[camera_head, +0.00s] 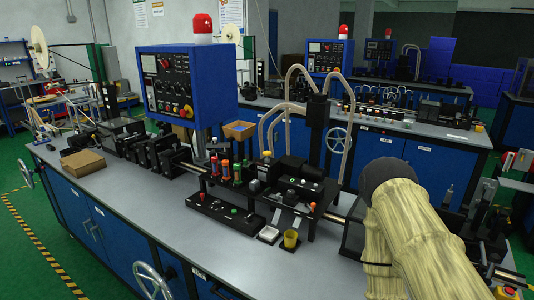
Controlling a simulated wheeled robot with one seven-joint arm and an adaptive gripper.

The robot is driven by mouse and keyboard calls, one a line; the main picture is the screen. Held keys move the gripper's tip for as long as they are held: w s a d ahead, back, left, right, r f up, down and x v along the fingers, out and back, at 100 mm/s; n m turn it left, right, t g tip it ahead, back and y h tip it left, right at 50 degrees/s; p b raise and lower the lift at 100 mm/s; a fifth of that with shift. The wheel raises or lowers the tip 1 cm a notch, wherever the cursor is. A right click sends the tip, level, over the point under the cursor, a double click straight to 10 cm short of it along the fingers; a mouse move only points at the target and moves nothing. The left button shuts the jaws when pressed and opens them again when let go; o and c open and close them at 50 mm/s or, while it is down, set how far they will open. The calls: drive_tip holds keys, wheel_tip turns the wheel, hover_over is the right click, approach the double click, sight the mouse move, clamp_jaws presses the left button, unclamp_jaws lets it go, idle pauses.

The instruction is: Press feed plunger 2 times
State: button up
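The tape machine (290,185) stands on the grey workbench in the middle of the view. Several small upright cylinders with orange and dark tops (226,170) stand at its left. I cannot tell which part is the feed plunger. A low black control box (226,213) with small buttons lies in front of the machine. My arm, in a pale yellow sleeve with a dark rounded end, fills the lower right and hides part of the bench. I cannot make out my gripper or its fingers.
A blue control cabinet (180,84) with a red lamp rises behind the bench. A cardboard box (82,163) lies at the left. The front left benchtop is clear.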

clamp_jaws()
idle(1.1)
